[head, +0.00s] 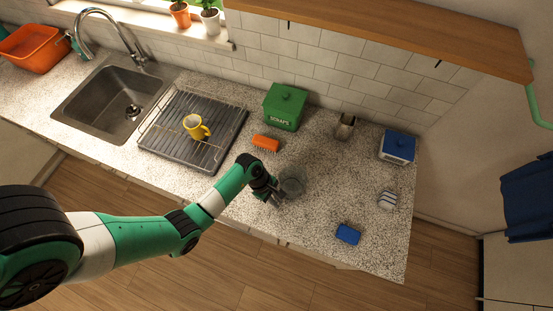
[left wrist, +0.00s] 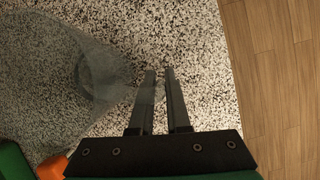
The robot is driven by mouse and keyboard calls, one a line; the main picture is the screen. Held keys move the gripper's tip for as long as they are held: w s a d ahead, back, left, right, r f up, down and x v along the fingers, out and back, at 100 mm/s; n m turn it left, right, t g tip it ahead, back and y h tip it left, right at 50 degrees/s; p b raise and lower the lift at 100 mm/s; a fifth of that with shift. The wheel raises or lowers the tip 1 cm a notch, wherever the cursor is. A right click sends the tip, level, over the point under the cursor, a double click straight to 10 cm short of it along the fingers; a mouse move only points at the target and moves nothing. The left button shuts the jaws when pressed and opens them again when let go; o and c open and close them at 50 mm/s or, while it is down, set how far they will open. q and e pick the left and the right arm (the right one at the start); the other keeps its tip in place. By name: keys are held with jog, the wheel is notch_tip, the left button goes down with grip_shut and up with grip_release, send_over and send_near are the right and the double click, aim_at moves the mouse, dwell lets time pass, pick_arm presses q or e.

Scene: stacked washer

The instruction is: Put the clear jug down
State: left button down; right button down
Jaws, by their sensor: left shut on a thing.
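The clear jug (head: 291,187) is over the front middle of the speckled counter (head: 330,210). It is see-through and grey. In the left wrist view the jug (left wrist: 98,75) fills the left side, with its handle at the fingers. My left gripper (head: 275,194) is shut on the jug's handle, at the jug's left side in the head view. Its two fingers (left wrist: 160,75) also show in the left wrist view. I cannot tell whether the jug's base touches the counter. My right gripper is not in view.
An orange brush (head: 266,143) and a green scraps box (head: 284,107) stand behind the jug. A drying rack (head: 160,145) with a yellow mug (head: 195,126) is to the left. A blue sponge (head: 347,234) lies to the right, near the counter's front edge. Bare counter surrounds the jug.

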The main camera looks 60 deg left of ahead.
pick_arm(q)
jog(key=shift+f, duration=0.25)
jog(key=shift+f, duration=0.1)
jog(key=shift+f, duration=0.1)
jog(key=c, duration=0.9)
grip_release()
jog(key=shift+r, duration=0.2)
jog(key=p+v, duration=0.2)
jog(key=v, duration=1)
